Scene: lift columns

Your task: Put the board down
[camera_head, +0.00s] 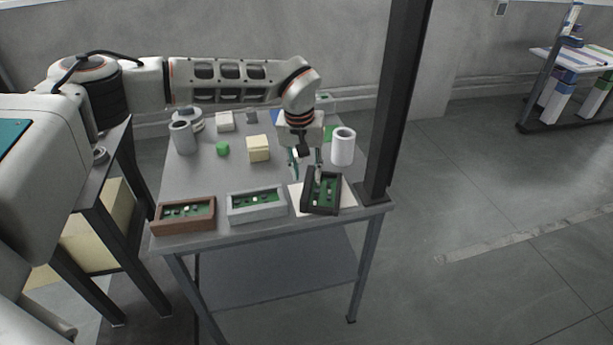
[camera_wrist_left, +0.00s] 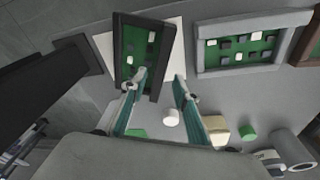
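The board is a dark-framed tray with a green inside and small light and dark pieces (camera_head: 334,196). It lies slightly turned on a white sheet (camera_head: 297,199) at the table's front right. Whether it rests flat or sits slightly raised, I cannot tell. My left gripper (camera_head: 308,176) is over the board's back left side. In the left wrist view, the gripper (camera_wrist_left: 160,76) has its fingers apart on both sides of the board's (camera_wrist_left: 171,60) long rim, one over the green inside, with gaps beside the rim. My right gripper is not in view.
A grey-framed board (camera_head: 258,215) and a brown-framed board (camera_head: 185,228) lie to the left along the front edge of the table (camera_head: 190,187). A white cylinder (camera_head: 343,149), a cream block (camera_head: 258,150), a green piece (camera_head: 222,149) and a grey cylinder (camera_head: 182,138) stand behind. A dark post (camera_head: 398,100) rises at right.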

